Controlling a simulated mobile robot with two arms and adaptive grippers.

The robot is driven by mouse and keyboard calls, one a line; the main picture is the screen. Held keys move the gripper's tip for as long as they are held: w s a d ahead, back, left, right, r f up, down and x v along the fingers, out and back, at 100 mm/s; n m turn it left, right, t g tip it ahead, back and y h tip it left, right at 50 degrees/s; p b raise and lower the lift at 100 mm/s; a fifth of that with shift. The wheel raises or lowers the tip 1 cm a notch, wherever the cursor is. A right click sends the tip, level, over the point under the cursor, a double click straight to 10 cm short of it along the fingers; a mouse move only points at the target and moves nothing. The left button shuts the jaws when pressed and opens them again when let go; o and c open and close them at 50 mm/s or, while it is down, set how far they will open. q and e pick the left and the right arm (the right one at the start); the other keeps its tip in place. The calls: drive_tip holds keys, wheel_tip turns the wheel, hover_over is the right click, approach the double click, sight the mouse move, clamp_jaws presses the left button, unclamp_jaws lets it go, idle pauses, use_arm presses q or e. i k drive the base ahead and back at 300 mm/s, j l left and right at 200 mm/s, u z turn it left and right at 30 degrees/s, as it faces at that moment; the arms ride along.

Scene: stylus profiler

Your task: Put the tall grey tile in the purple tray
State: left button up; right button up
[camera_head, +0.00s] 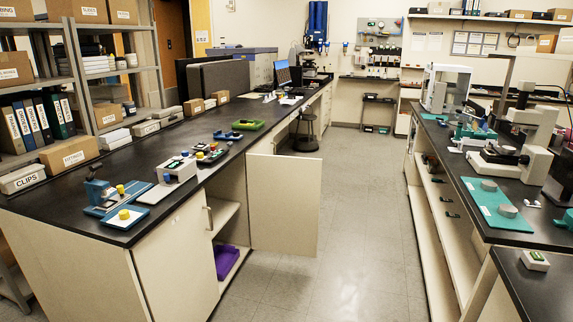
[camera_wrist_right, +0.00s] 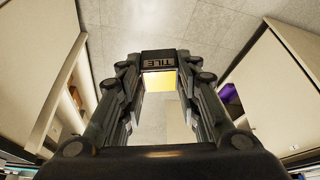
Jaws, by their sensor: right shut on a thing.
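The purple tray (camera_head: 228,261) sits on a low shelf inside the open cabinet under the left bench. A purple piece of it also shows at the right of the right wrist view (camera_wrist_right: 230,93). My right gripper (camera_wrist_right: 163,82), seen only in the wrist view, is shut on a small piece with a bright yellow face (camera_wrist_right: 160,81). I cannot make out a tall grey tile in the head view. My left gripper is not in view.
The cabinet door (camera_head: 284,203) stands open into the aisle. The left bench (camera_head: 95,212) carries blue fixtures, a grey block and a green tray (camera_head: 248,125). A stool (camera_head: 305,130) stands farther back. The right bench (camera_head: 500,237) holds instruments. The aisle floor (camera_head: 365,220) is clear.

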sight(221, 272)
drive_tip(key=i+l+z, duration=0.1)
drive_tip(key=i+z, duration=0.15)
drive_tip(key=i, duration=0.5)
drive_tip(key=i+z, duration=0.25)
drive_tip(key=i, duration=0.45)
drive_tip(key=i+u, duration=0.25)
drive_tip(key=i, duration=0.5)
drive_tip(key=i+l+u, duration=0.2)
drive_tip(key=i, duration=0.55)
drive_tip(key=i+u, duration=0.7)
drive_tip(key=i+l+u, duration=0.15)
drive_tip(key=u, duration=2.1)
